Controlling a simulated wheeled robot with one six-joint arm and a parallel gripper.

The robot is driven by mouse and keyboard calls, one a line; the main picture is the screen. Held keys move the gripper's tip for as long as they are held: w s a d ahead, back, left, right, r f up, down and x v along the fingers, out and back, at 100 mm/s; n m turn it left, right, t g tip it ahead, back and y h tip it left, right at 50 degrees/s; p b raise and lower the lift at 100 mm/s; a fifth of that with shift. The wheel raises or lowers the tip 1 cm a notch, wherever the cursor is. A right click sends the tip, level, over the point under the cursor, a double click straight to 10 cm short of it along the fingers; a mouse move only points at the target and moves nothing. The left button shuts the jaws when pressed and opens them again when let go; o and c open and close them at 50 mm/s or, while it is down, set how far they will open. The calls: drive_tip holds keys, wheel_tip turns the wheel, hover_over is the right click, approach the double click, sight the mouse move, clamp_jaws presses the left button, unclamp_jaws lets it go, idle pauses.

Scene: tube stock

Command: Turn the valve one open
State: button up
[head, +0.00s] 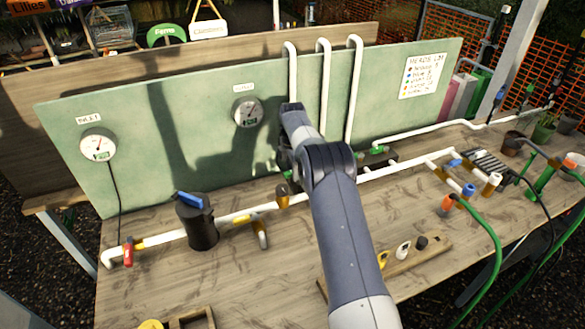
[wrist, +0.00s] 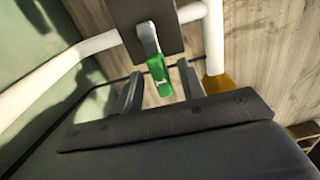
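In the head view my arm reaches to the green panel, and my gripper (head: 284,160) is mostly hidden behind the arm links.
White pipes (head: 291,75) rise over the green panel (head: 190,100), which carries two gauges (head: 98,146). A dark cylinder with a blue lever (head: 197,222) stands at left on the bench. A wooden rack (head: 420,262) lies right of my arm. Bare bench (head: 250,290) shows at front left.

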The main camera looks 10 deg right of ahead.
clamp_jaws()
idle(0.3)
idle(0.3)
